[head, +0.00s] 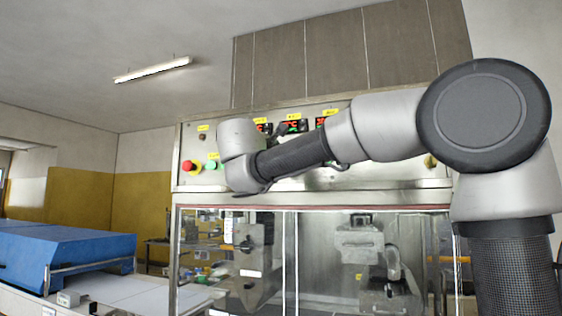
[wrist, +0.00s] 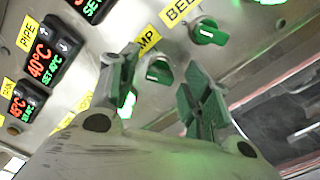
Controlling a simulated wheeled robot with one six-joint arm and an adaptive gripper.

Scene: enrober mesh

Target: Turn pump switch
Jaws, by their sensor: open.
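The pump switch (wrist: 158,70) is a green rotary knob on the steel panel, below a yellow label of which only "MP" shows in the wrist view. My gripper (wrist: 163,60) is open, with one green-padded finger to the left of this knob and the other to its right. The knob shows in the gap between the fingers; I cannot tell whether either finger touches it. In the head view my arm covers this part of the control panel (head: 390,178), and the pump switch and the fingers cannot be made out there.
A similar green belt switch (wrist: 208,32) sits close to the upper right. Temperature displays (wrist: 42,62) are at the left. In the head view, a red emergency button (head: 188,166) and a green button (head: 210,165) are left of my arm. Glass doors lie below the panel.

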